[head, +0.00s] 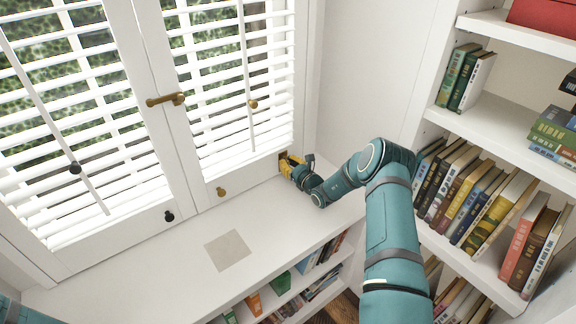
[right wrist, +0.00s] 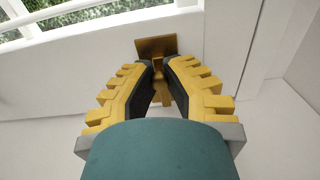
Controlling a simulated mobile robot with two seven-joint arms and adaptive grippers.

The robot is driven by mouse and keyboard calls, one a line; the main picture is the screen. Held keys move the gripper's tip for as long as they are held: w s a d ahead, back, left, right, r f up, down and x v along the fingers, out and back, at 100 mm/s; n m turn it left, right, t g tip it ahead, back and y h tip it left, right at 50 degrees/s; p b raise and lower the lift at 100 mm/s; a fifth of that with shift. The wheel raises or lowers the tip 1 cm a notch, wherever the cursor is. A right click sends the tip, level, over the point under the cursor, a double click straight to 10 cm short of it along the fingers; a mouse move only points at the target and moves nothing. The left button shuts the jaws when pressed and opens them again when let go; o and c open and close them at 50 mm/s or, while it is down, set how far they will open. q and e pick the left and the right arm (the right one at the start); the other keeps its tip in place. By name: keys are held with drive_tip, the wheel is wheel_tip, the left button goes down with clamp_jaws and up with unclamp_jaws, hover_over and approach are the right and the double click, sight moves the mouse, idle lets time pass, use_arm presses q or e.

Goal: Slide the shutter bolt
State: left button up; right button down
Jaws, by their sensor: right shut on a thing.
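The shutter bolt has a brass plate (right wrist: 157,46) on the white bottom rail of the right shutter, low at its right corner. In the head view my right gripper (head: 289,163), with yellow fingers, is at that corner and hides most of the bolt. In the right wrist view the same gripper (right wrist: 159,68) is shut on the bolt's small brass knob, just below the plate. The right shutter (head: 228,78) and left shutter (head: 80,115) are white and louvred and look closed. My left gripper is out of view.
A white sill (head: 150,264) runs below the shutters, bare but for a flat grey-beige square (head: 227,250). A brass handle (head: 165,99) sits between the shutters. A bookcase (head: 508,134) full of books stands at the right, close to my right arm.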

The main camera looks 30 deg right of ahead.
drive_tip(key=shift+r, duration=0.2)
drive_tip(key=c, duration=0.9)
unclamp_jaws()
drive_tip(key=s, duration=0.8)
drive_tip(key=s+d, duration=0.1)
drive_tip(key=s, duration=0.3)
